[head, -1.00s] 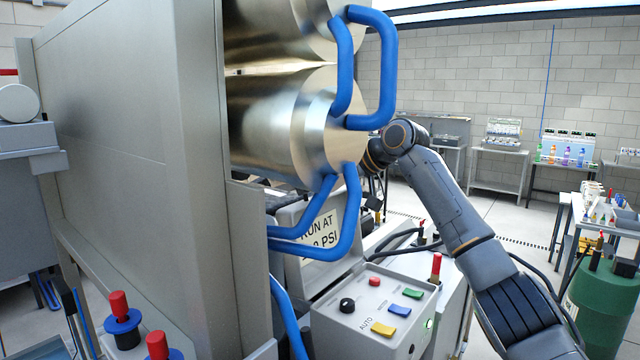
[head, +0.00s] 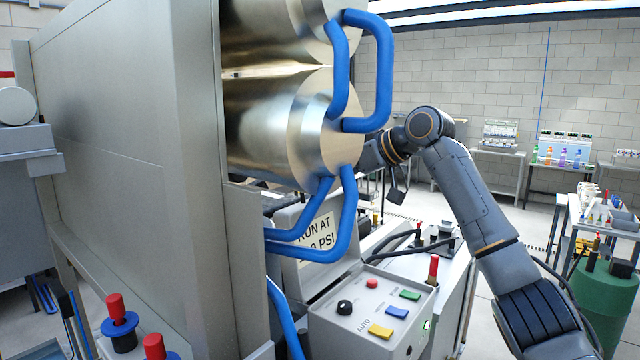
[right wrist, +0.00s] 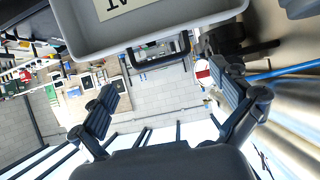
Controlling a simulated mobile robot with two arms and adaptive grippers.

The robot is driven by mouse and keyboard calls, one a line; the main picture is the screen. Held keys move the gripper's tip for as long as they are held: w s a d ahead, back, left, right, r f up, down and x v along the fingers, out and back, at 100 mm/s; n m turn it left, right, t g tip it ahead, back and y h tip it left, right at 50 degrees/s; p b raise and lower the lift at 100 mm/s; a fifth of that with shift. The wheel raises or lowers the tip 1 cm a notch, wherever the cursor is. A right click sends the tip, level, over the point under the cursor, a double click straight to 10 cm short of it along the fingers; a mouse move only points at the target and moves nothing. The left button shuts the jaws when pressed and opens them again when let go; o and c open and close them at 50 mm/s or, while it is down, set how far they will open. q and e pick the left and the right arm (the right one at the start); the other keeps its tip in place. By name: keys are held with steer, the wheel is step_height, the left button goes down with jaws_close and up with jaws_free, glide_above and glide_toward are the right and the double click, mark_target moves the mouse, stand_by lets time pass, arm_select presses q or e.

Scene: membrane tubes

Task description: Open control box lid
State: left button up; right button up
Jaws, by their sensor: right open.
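The control box (head: 345,325) has a grey panel with a black knob and coloured buttons. Its grey lid (head: 290,218) stands raised behind the panel, with a label reading "RUN AT" and "PSI", partly hidden by blue tubes. In the right wrist view the lid (right wrist: 80,35) fills the top, with a dark handle (right wrist: 160,60) at its edge. My right gripper (right wrist: 170,98) is open and empty, its fingers apart below the lid edge and not touching it. In the head view it is mostly hidden behind the metal cylinders and tubes. My left gripper is not in view.
Large metal cylinders (head: 270,125) with bent blue tubes (head: 383,75) overhang the box. A tall grey cabinet panel (head: 130,170) blocks the left. A red-topped valve (head: 433,268) stands behind the buttons. A green barrel (head: 605,305) is at right. Open floor lies beyond my right arm.

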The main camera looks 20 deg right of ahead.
steer(key=v, duration=0.7)
steer(key=shift+d, duration=0.1)
